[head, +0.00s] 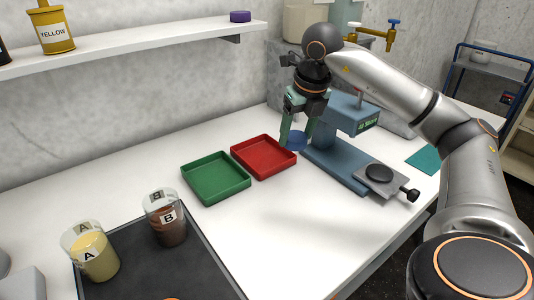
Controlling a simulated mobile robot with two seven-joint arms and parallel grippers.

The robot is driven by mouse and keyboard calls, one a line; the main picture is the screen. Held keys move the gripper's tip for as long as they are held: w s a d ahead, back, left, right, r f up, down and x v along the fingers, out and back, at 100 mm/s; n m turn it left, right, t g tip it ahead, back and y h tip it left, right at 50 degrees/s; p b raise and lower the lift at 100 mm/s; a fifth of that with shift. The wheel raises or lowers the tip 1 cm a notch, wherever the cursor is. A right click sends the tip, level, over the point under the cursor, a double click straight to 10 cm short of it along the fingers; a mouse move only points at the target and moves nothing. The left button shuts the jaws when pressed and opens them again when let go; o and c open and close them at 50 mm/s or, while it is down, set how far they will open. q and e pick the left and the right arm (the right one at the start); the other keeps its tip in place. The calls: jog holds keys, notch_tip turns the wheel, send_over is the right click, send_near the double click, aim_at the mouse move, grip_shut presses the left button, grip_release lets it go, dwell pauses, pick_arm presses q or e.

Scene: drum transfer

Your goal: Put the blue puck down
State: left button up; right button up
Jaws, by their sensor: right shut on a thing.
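The blue puck (297,142) is between the fingertips of my right gripper (297,136), which is shut on it and points down. The puck is low, just right of the red tray (263,157) and at the left of the blue-grey press (345,165). I cannot tell whether it touches the table or the press base. The green tray (216,178) lies left of the red one, and both look empty. My left gripper is out of view.
A dark mat (150,275) holds two clear cups, A (93,252) with yellow contents and B (166,218) with brown. A purple puck (240,16) and a yellow drum (51,28) stand on the wall shelf. The white table (270,235) is clear in front of the trays.

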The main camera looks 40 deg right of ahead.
jog(key=w+f, duration=0.2)
jog(key=w, duration=0.3)
send_over(268, 163)
jog(key=s, duration=0.1)
jog(key=f, duration=0.5)
jog(key=shift+s+a+f, duration=0.1)
jog(key=shift+s, duration=0.1)
jog(key=shift+x, duration=1.85)
jog(key=shift+s+a, duration=0.1)
jog(key=shift+s, duration=0.05)
jog(key=shift+f, duration=0.2)
jog(key=o, duration=1.5)
jog(key=shift+r, duration=0.1)
jog(key=p+v, duration=0.1)
jog(key=v, duration=1.1)
jog(key=shift+s, duration=0.1)
